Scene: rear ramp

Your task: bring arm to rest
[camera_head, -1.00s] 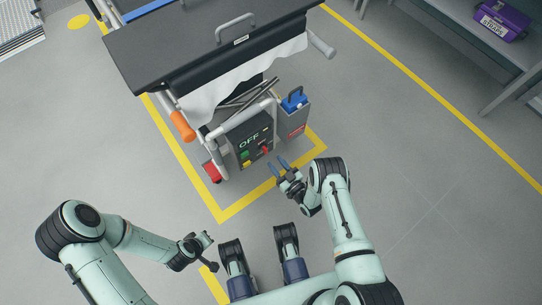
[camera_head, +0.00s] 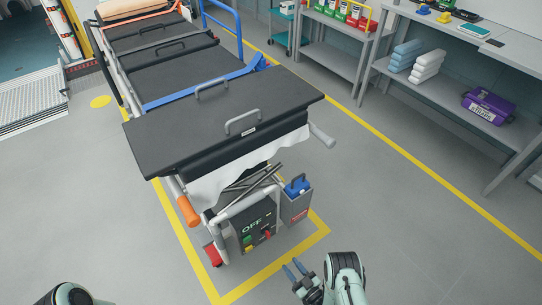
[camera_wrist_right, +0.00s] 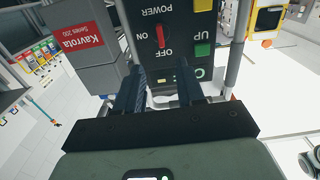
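My right gripper (camera_head: 292,265) is open and empty, in front of and apart from the control box (camera_head: 245,245) at the stretcher's end. In the right wrist view its two dark fingers (camera_wrist_right: 158,85) are spread, with the red power switch (camera_wrist_right: 161,33) seen beyond the gap between them. The box's display reads OFF (camera_head: 252,226) in the head view. My right forearm (camera_head: 346,276) shows at the bottom edge. Only a joint of my left arm (camera_head: 75,294) shows at the bottom left; the left gripper is out of view.
The stretcher (camera_head: 225,125) with its black top fills the centre. A workbench (camera_head: 455,85) with a purple case (camera_head: 488,105) stands at right. The floor on both sides of the stretcher is clear.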

